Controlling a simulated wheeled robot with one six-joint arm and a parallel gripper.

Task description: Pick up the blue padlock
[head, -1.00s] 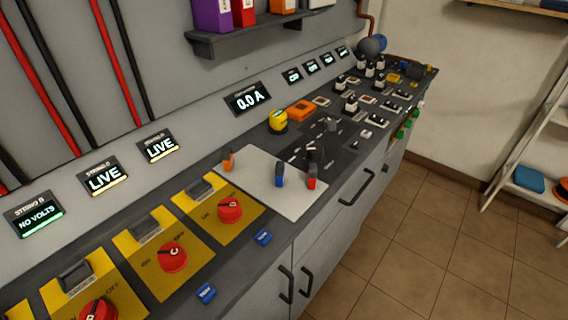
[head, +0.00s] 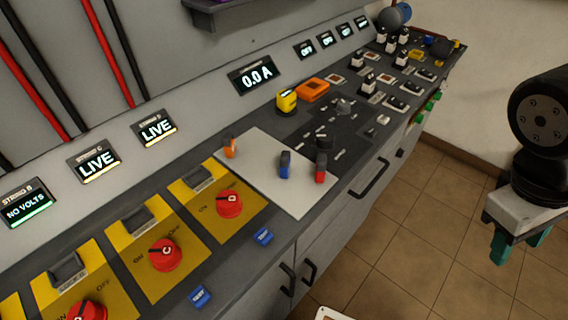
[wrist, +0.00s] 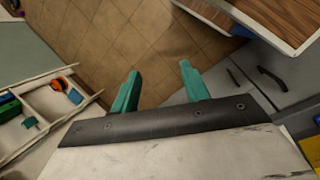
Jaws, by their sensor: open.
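The blue padlock (head: 285,165) stands on a pale board (head: 248,174) on the grey bench top in the head view. An orange padlock (head: 230,148) is to its left and a red padlock (head: 321,168) is close to its right. My gripper (head: 519,246) hangs at the right of the head view, over the floor and well apart from the padlock. Its teal fingers also show in the wrist view (wrist: 160,88), spread with nothing between them. The blue padlock is not seen in the wrist view.
Yellow plates with red rotary switches (head: 229,204) line the bench at front left. A black panel with knobs (head: 322,141) lies behind the padlocks. Cabinet handles (head: 369,179) stick out at the front. Tiled floor (head: 440,215) is clear beside the bench.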

